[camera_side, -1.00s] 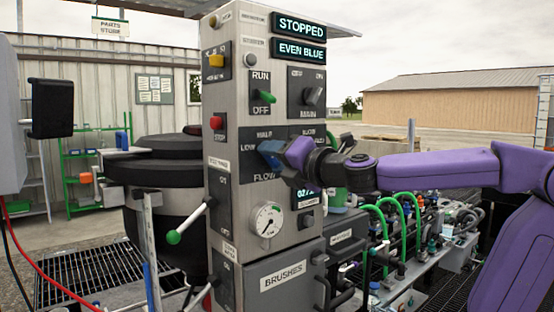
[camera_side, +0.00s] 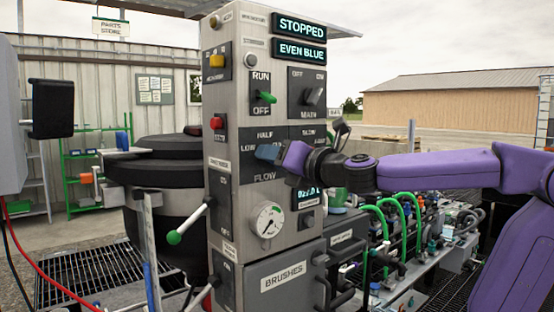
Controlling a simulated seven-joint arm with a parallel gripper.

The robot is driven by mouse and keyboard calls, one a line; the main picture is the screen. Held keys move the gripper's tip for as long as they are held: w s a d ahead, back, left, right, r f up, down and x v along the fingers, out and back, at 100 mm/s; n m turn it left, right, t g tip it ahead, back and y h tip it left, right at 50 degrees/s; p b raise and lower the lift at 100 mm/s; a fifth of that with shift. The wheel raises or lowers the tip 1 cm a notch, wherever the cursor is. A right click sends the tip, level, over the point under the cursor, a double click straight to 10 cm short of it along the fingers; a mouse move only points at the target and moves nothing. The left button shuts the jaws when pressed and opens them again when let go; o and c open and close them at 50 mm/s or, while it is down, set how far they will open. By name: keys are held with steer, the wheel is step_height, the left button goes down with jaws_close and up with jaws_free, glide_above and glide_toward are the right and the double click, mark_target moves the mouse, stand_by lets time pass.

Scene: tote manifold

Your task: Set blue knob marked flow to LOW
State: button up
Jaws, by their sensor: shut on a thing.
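The blue knob (camera_side: 268,152) marked FLOW is on the front of the grey control column, with LOW printed at its left and HALF above it. Its visible part points left, toward LOW. My gripper (camera_side: 284,154) is shut on the knob from the right. The gripper hides the knob's right part and the right side of the dial plate. Two displays at the top of the column (camera_side: 238,100) read STOPPED and EVEN BLUE.
Close to the knob are a green RUN/OFF switch (camera_side: 264,98), a grey MAIN switch (camera_side: 313,96) and a red button (camera_side: 217,123). Below are a gauge (camera_side: 267,221) and a white lever with a green tip (camera_side: 174,237). Hoses (camera_side: 400,220) run under my arm.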

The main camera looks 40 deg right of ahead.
steer(key=o, duration=1)
steer(key=shift+o, duration=0.2)
steer(key=s, duration=1.7)
steer(key=shift+s, duration=0.25)
